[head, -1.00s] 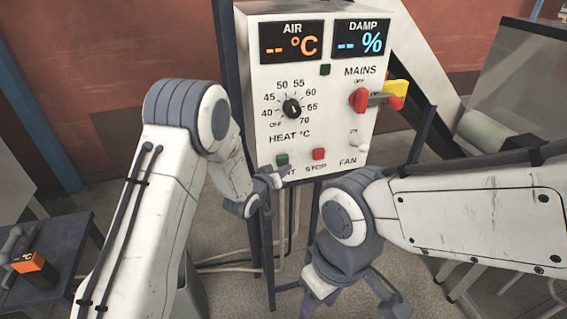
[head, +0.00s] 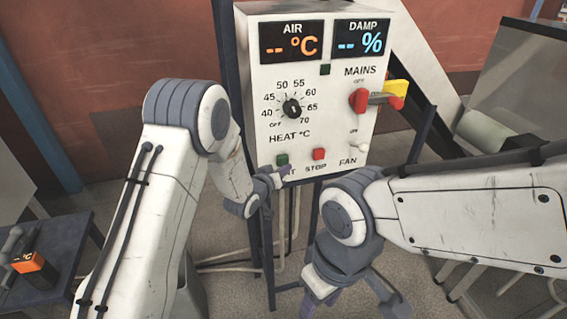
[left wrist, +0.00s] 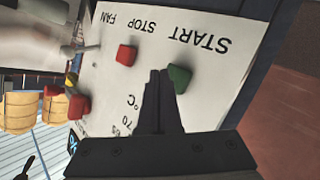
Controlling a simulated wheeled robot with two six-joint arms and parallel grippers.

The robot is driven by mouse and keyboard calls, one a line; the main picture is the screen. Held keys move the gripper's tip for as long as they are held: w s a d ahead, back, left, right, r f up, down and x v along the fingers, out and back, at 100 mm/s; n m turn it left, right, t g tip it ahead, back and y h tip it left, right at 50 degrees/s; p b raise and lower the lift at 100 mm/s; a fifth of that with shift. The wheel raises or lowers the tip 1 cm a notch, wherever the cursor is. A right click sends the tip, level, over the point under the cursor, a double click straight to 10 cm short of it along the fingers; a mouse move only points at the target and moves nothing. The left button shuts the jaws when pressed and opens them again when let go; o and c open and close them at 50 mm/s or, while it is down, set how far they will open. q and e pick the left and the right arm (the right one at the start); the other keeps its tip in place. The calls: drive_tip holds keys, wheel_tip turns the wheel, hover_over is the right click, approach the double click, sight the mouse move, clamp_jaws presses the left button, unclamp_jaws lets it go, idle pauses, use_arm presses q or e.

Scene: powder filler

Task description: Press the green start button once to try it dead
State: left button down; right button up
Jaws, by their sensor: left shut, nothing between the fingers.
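The green start button (head: 282,160) is at the lower left of the white control panel (head: 262,110), above the partly covered START label. My left gripper (head: 281,174) is shut and empty, its tips just below the button in the head view. In the left wrist view the shut fingertips (left wrist: 159,74) are right beside the green button (left wrist: 180,78) and overlap its edge. I cannot tell whether they touch it. My right gripper (head: 352,303) hangs low in front of the panel, its fingers apart and empty.
The red stop button (head: 319,154) is just right of the start button. A heat dial (head: 292,108), red mains handle (head: 358,100) and fan switch (head: 360,147) share the panel. Both displays show dashes.

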use_arm(q)
drive_tip(key=shift+w, duration=0.15)
idle(0.3)
drive_tip(key=shift+w+a, duration=0.15)
drive_tip(key=shift+w, duration=0.1)
drive_tip(key=shift+w+a+b, duration=0.15)
drive_tip(key=shift+w+b, duration=0.25)
drive_tip(key=shift+w, duration=0.15)
idle(0.6)
idle(0.4)
drive_tip(key=shift+s+d, duration=0.3)
drive_tip(key=shift+s, duration=0.65)
drive_tip(key=shift+s+d+b, duration=0.25)
drive_tip(key=shift+s+b, duration=0.05)
drive_tip(key=shift+s, duration=0.5)
drive_tip(key=shift+s+d+b, duration=0.25)
drive_tip(key=shift+s+b, duration=0.05)
drive_tip(key=shift+s, duration=0.5)
drive_tip(key=shift+s+d+b, duration=0.25)
drive_tip(key=shift+s+b, duration=0.05)
drive_tip(key=shift+s, duration=0.5)
